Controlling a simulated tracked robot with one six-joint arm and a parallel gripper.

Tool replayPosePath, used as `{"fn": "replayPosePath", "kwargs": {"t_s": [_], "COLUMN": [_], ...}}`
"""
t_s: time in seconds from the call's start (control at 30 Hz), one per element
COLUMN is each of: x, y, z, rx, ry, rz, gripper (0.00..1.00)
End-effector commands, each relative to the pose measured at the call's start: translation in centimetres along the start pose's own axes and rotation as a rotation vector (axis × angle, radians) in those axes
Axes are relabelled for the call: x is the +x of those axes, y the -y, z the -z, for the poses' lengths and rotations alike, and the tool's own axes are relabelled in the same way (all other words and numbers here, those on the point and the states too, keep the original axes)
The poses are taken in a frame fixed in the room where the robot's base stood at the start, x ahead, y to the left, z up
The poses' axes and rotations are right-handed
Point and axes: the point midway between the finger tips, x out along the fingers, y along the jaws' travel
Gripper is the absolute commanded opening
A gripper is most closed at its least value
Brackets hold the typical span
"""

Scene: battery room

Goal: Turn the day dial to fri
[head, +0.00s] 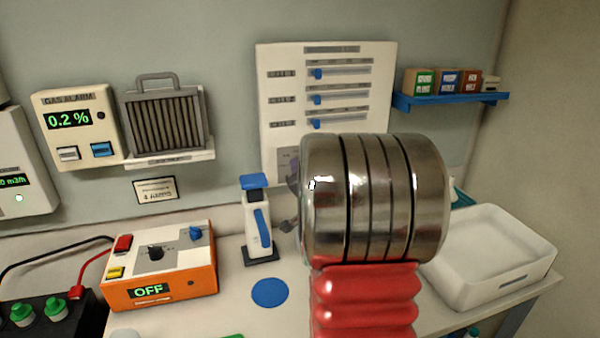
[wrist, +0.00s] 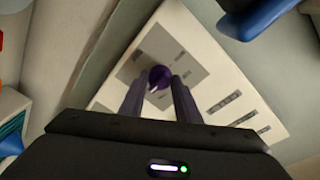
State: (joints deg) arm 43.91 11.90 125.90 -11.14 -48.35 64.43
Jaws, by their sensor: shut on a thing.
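The day dial is a small dark purple knob (wrist: 160,75) on a grey patch of the white wall panel, seen in the wrist view. The panel (head: 375,75) also shows in the head view, with its lower part behind my arm. My gripper (wrist: 159,85) is shut on the knob, with one dark finger on each side of it. In the head view my arm hides the dial and most of the gripper. No day marks can be read around the knob, so I cannot tell which day it points to.
The panel has several blue sliders (head: 317,99). A blue shelf (head: 450,100) with small boxes is to its right. A white tray (head: 500,225) stands right on the bench. A white and blue dispenser (head: 257,225) and an orange unit (head: 160,270) reading OFF stand left of my arm.

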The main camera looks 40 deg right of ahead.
Motion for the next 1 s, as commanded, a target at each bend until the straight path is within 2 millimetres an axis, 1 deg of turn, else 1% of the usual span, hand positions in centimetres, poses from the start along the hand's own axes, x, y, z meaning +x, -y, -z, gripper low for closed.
{"fn": "replayPosePath", "kwargs": {"t_s": [0.03,0.1,0.13,0.37,0.4,0.63,0.77,0.87,1.0], "x": [-0.1,-0.1,-0.1,-0.1,-0.1,-0.1,-0.5,-1.3,-3.0], "y": [-0.7,-0.7,-0.7,-0.4,-0.4,-0.2,-0.1,-0.1,-0.1], "z": [-0.4,-0.4,-0.4,-0.2,-0.2,-0.1,0.0,0.0,0.0], "rx": [0.001,0.001,0.001,0.0,0.0,-0.001,-0.001,-0.001,0.0], "ry": [0.008,0.008,0.008,0.005,0.004,0.002,0.001,0.001,0.001], "rz": [-0.015,-0.015,-0.015,-0.01,-0.008,-0.004,-0.003,-0.003,-0.004], "gripper": [0.07,0.07,0.31,0.47,0.48,0.48,0.48,0.48,0.48]}}
